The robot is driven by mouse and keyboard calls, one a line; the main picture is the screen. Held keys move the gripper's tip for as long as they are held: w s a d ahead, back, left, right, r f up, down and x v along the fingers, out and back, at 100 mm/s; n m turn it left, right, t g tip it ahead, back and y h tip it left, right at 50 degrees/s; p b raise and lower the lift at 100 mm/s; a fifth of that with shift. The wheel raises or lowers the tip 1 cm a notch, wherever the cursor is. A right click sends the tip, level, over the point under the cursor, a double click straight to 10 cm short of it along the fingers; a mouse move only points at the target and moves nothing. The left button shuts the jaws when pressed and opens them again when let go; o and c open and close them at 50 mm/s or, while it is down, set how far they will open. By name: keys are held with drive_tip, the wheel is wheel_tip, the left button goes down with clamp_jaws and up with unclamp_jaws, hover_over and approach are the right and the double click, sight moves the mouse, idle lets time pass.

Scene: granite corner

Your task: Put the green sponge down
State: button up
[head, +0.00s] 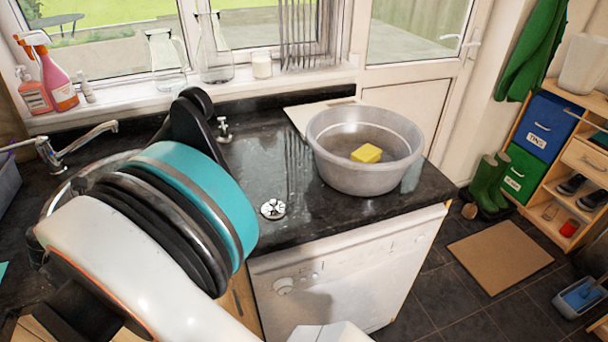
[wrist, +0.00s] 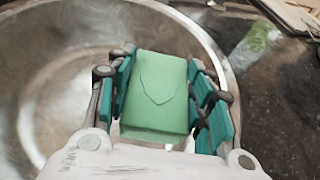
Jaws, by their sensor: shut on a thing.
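The green sponge (wrist: 157,92) is held between the two teal-padded fingers of my gripper (wrist: 165,95) in the wrist view. One finger is on each side of it, and a curved line marks its top face. Below and to the left is a round, shiny metal bowl shape (wrist: 45,75), which looks like the sink (head: 62,183) by the tap. The sponge appears above its right side; I cannot tell how high. In the head view my arm hides the gripper and the green sponge.
A grey basin (head: 335,170) with a yellow sponge (head: 366,153) in it stands on the black granite worktop (head: 310,222). A tap (head: 80,142) is at the left. A drain fitting (head: 272,208) lies mid-worktop. Bottles (head: 58,75) and glass vessels (head: 212,60) line the windowsill.

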drive_tip(key=p, duration=0.2)
hover_over(298, 176)
drive_tip(key=s+a, duration=0.1)
drive_tip(key=a, duration=0.3)
drive_tip(key=shift+a, duration=0.15)
drive_tip(key=d, duration=0.2)
drive_tip(key=w+d, duration=0.1)
drive_tip(key=d, duration=0.1)
drive_tip(key=shift+d+r+p, duration=0.1)
drive_tip(key=shift+p, duration=0.2)
drive_tip(key=shift+d+f+b, duration=0.1)
drive_tip(key=shift+f+b, duration=0.3)
drive_tip(key=shift+f, duration=0.3)
drive_tip(key=shift+w+a+f, duration=0.1)
drive_tip(key=shift+a+f, duration=0.05)
drive_tip(key=shift+a, duration=0.05)
drive_tip(key=shift+d, duration=0.1)
drive_tip(key=shift+f, duration=0.15)
drive_tip(key=o, duration=0.6)
